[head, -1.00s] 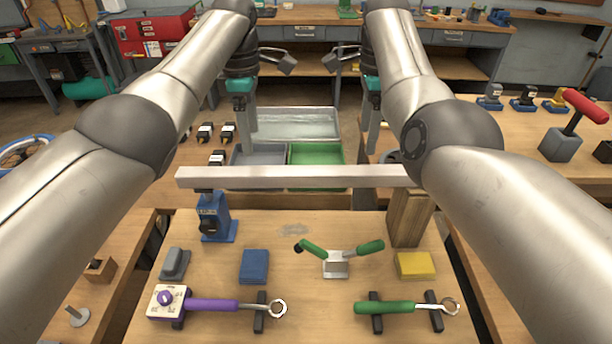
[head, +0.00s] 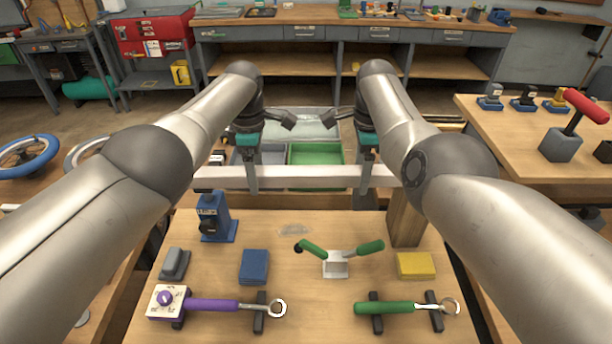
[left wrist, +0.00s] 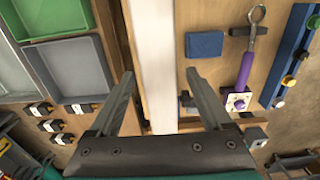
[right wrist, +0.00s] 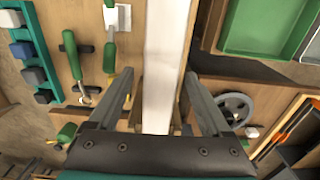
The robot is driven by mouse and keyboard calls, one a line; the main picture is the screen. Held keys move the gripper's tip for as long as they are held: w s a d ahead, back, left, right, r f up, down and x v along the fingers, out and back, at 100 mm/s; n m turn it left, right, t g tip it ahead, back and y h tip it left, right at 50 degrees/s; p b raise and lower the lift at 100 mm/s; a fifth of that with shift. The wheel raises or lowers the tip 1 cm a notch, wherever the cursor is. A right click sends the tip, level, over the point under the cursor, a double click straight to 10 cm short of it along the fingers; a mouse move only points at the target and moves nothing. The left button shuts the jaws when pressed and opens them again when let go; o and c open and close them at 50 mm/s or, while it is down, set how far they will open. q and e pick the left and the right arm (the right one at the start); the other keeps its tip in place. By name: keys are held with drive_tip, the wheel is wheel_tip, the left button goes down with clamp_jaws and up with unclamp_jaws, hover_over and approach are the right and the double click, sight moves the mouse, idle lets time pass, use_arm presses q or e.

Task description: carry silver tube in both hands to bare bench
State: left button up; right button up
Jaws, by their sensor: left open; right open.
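The silver tube (head: 310,177) is a long, straight square bar. It lies crosswise at the far edge of the near bench, at the height of a blue stand (head: 215,220) on the left and a wooden block (head: 405,215) on the right. My left gripper (head: 252,178) is open at the tube's left part. In the left wrist view the tube (left wrist: 153,55) runs between its spread fingers (left wrist: 159,76). My right gripper (head: 364,178) is open at the right part, with the tube (right wrist: 166,55) between its fingers (right wrist: 158,76).
The near bench (head: 300,275) holds a green-handled clamp (head: 337,260), purple (head: 215,304) and green (head: 390,307) handled tools, and blue and yellow blocks. A green tray (head: 315,153) lies beyond the tube. A bench at right (head: 510,125) carries a red-handled tool (head: 585,108) and small parts.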

use_arm(q)
clamp_jaws()
use_arm(e)
clamp_jaws()
use_arm(q)
drive_tip(key=shift+r, duration=0.1)
use_arm(e)
drive_tip(key=shift+r, duration=0.1)
idle(0.9)
